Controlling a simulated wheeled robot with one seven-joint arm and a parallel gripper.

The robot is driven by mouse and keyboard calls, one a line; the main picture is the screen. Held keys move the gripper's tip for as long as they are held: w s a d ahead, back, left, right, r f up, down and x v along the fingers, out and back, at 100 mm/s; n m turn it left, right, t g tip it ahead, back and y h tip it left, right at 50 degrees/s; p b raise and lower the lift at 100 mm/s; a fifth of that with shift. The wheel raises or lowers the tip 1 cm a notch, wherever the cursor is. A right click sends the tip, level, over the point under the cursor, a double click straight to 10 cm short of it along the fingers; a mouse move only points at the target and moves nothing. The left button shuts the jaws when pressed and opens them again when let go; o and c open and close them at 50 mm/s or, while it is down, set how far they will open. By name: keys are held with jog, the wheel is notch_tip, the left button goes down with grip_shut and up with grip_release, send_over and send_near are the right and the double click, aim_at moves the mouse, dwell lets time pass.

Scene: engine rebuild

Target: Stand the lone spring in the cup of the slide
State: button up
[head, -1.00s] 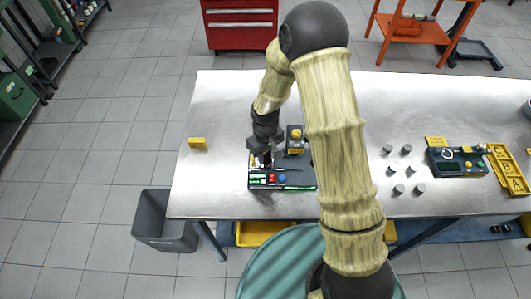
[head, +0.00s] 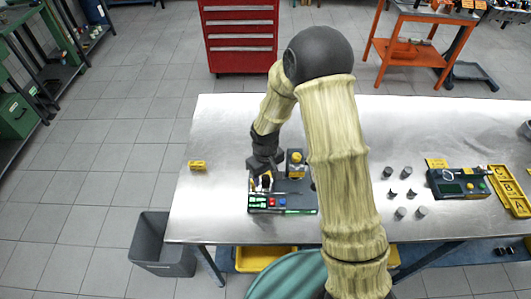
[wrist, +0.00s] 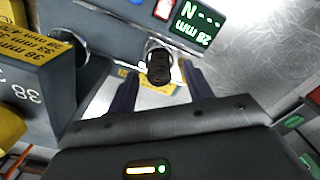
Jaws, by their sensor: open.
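My gripper (wrist: 160,75) is open, and its two fingers point at a bench fixture with a small display reading 28 mm (wrist: 193,25). In the wrist view a dark, round-ended part (wrist: 159,66) shows in the gap between the fingertips, with a light ring behind it. I cannot tell if this is the spring or part of the slide, and no finger clearly touches it. In the head view my gripper (head: 263,170) is low over the left side of the fixture (head: 301,189) and hides part of it. The spring and the cup are not clearly visible there.
On the steel bench (head: 225,220) are a small yellow block (head: 197,165), several grey cylinders (head: 388,173), another device (head: 450,188) and a yellow tray (head: 507,190).

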notch_tip(320, 180, up, 16)
jog(key=b, duration=0.2)
jog(key=shift+f, duration=0.1)
dwell(0.8)
jog(key=s+d+m+t, duration=0.2)
jog(key=s+d+m, duration=0.5)
jog(key=s+d, duration=0.5)
jog(key=shift+s+d+f+t, duration=0.3)
jog(key=shift+s+d+f, duration=0.05)
jog(key=shift+d, duration=0.55)
